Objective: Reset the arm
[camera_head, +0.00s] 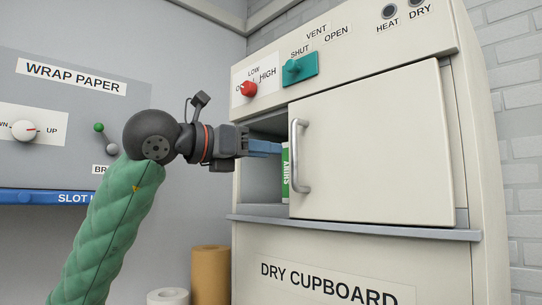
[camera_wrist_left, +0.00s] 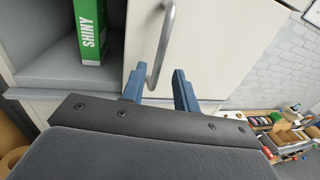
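My left gripper (camera_head: 264,147) is in front of the dry cupboard's opening, beside the metal door handle (camera_head: 300,156). In the left wrist view its two blue fingers (camera_wrist_left: 158,88) are apart with nothing gripped. The handle (camera_wrist_left: 163,48) appears between and beyond them there; I cannot tell whether they touch it. The pale cupboard door (camera_head: 380,145) leaves the left part of the compartment uncovered. My left arm reaches in from the lower left in its green quilted sleeve. My right gripper is not in view.
A green box marked SHINY (camera_wrist_left: 91,30) stands inside the compartment, partly behind the door edge. Above are a red knob (camera_head: 248,89) and a teal vent slider (camera_head: 299,67). The wrap paper panel (camera_head: 75,90) is at left. Paper rolls (camera_head: 210,275) stand below.

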